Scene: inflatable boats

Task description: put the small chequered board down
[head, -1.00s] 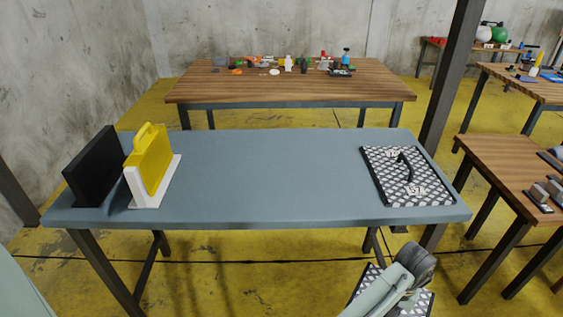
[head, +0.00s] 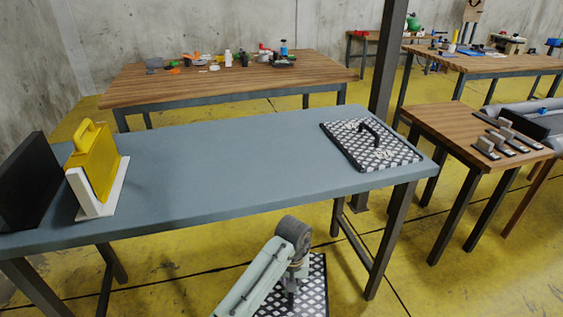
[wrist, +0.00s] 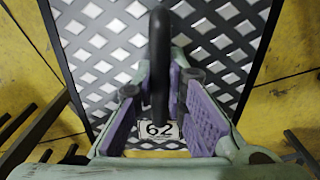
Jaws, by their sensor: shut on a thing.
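The small chequered board (head: 317,288), black with pale diamonds, hangs below my gripper (head: 293,285) at the bottom of the head view, in front of the blue-grey table (head: 210,165) and lower than its top. In the wrist view the board (wrist: 105,45) lies beneath the purple-padded fingers (wrist: 161,100). They are shut on its upright black handle (wrist: 160,50). A label reading 62 (wrist: 158,130) shows on the board between the fingers. My arm hides part of the board in the head view.
Another chequered board (head: 345,135) with a black handle lies at the table's right end. A yellow case (head: 95,160) in a white stand and a black panel (head: 30,185) stand at the left. The table's middle is clear. A wooden table (head: 475,150) stands to the right.

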